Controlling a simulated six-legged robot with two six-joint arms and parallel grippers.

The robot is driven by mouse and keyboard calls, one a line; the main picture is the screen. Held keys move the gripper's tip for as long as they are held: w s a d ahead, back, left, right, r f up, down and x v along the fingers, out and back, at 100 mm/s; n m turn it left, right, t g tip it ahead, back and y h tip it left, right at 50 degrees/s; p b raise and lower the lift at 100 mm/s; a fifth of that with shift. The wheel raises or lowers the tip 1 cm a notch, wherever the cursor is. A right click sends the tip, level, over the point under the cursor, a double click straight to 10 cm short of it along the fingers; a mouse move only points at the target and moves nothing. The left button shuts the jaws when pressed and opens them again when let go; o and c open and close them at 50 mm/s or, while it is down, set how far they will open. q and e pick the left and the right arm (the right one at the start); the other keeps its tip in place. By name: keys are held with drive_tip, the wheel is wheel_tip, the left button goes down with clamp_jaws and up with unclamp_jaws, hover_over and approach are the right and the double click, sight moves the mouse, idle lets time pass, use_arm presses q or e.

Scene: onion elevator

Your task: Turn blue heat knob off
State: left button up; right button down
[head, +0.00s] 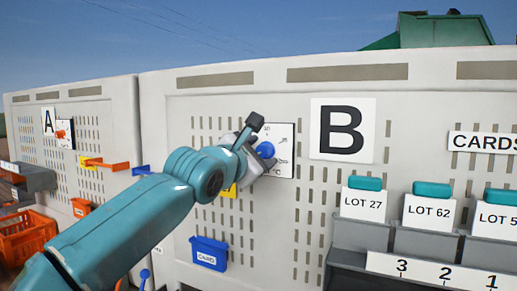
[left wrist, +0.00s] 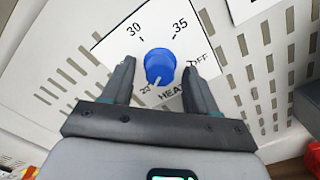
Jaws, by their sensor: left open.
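The blue heat knob (head: 265,150) sits on a white dial plate (head: 284,140) on the pale panel, left of the large B sign. In the left wrist view the knob (left wrist: 160,65) lies between the two fingers, with a visible gap at the left finger and a narrower one at the right. Its white pointer aims down and slightly left, at a number that looks like 23 or 25; the OFF mark is to the right. My left gripper (head: 254,145) is open at the knob, and its open jaws (left wrist: 160,72) straddle it. My right gripper is out of view.
Right are the B sign (head: 342,129) and LOT boxes with teal tops (head: 365,183) on a rack. An orange knob (head: 62,134) shows at panel A, far left.

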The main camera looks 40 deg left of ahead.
use_arm(q)
drive_tip(key=shift+s+d+r, duration=0.1)
drive_tip(key=shift+s, duration=0.05)
drive_tip(key=shift+c, duration=0.9)
drive_tip(key=c, duration=0.9)
